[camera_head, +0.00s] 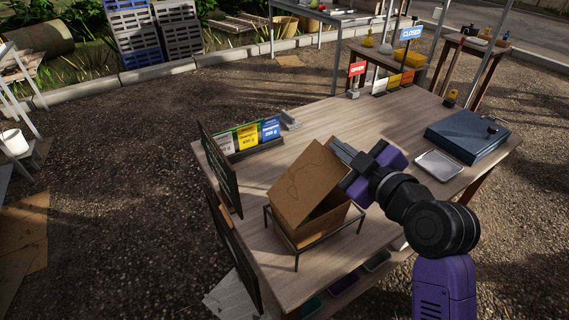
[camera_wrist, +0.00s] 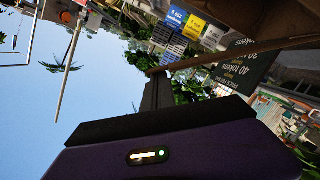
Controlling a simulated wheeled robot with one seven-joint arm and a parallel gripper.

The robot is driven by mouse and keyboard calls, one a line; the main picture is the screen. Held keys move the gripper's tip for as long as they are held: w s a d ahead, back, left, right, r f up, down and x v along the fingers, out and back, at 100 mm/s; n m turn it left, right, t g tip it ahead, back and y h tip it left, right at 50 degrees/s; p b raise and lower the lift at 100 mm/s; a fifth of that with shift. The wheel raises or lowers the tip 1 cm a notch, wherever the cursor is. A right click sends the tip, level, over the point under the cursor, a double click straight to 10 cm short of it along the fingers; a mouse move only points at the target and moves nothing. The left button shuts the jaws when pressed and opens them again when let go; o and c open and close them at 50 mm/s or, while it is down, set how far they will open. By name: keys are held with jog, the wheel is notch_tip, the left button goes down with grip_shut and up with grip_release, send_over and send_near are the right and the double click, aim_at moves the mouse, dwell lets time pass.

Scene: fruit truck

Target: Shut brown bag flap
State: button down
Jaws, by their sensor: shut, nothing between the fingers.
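The brown bag (camera_head: 297,200) looks like a cardboard box and sits in a thin dark wire stand (camera_head: 330,243) on the wooden table. Its large flap stands up and tilted, and a dark gap shows on the right between flap and body. My gripper (camera_head: 338,148) is shut with nothing in it. Its fingertips are at the flap's upper right edge; I cannot tell whether they touch it. In the wrist view my gripper's dark finger (camera_wrist: 157,92) points up beside a thin brown edge, which may be the flap.
On the wooden table (camera_head: 400,125), price cards (camera_head: 246,136) stand behind the bag and dark boards (camera_head: 218,170) at its left edge. A blue case (camera_head: 465,137) and a metal tray (camera_head: 439,165) lie to the right. The table's middle behind my gripper is clear.

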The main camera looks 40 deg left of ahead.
jog(key=w+f+m+b, duration=0.1)
jog(key=f+m+b, duration=0.1)
jog(key=f, duration=0.1)
jog(key=w+d+f+m+g+b, duration=0.1)
jog(key=w+f+b, duration=0.1)
jog(key=f+b, duration=0.1)
jog(key=w+d+f+m+g+b, duration=0.1)
jog(key=w+f+m+b, duration=0.1)
jog(key=f, duration=0.2)
jog(key=shift+w+f+m, duration=0.1)
jog(key=shift+f+m, duration=0.15)
jog(key=shift+m, duration=0.05)
jog(key=shift+d+f+m+g+b, duration=0.1)
jog(key=shift+f+m+g+b, duration=0.25)
jog(key=shift+f+b, duration=0.35)
